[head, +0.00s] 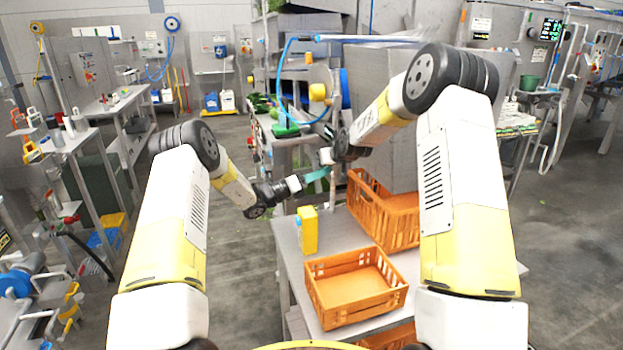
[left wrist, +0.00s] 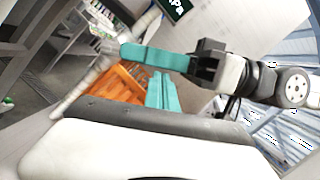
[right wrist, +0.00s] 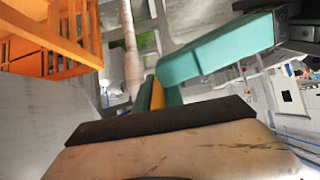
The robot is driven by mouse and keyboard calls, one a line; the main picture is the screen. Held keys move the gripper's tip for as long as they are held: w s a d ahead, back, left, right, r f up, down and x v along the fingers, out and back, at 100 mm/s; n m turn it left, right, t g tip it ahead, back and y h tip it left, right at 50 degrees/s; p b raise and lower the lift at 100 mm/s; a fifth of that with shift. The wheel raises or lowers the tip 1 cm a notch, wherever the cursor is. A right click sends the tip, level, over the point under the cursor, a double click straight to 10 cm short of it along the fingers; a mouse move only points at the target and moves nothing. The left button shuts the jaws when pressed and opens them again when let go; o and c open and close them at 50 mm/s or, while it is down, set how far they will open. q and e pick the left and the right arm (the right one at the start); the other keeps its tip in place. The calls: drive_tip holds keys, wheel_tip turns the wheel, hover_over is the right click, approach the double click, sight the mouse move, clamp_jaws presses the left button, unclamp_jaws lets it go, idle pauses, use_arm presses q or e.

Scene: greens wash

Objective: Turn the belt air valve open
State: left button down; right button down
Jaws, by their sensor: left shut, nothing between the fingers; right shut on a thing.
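A narrow yellow-orange piece (right wrist: 157,94), which looks like the valve's handle, sits between the teal fingers of my right gripper (right wrist: 163,84), which is shut on it. In the head view my right gripper (head: 326,156) is at the middle, in front of the grey machine. The valve body is not clear there, and I cannot tell how far the handle is turned. My left gripper (head: 320,174) is shut and empty just below the right one. Its teal fingers show in the left wrist view (left wrist: 155,73).
A grey table (head: 285,235) below the grippers holds an orange crate (head: 345,312), another taller orange crate (head: 400,235) and a yellow carton (head: 308,232). A machine with a blue hose (head: 282,75) stands behind. Open floor (head: 235,290) lies left of the table.

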use_arm(q)
drive_tip(key=shift+w+d+r, duration=0.1)
drive_tip(key=shift+w+d, duration=0.1)
drive_tip(key=shift+d, duration=0.2)
use_arm(e)
drive_tip(key=shift+r, duration=0.1)
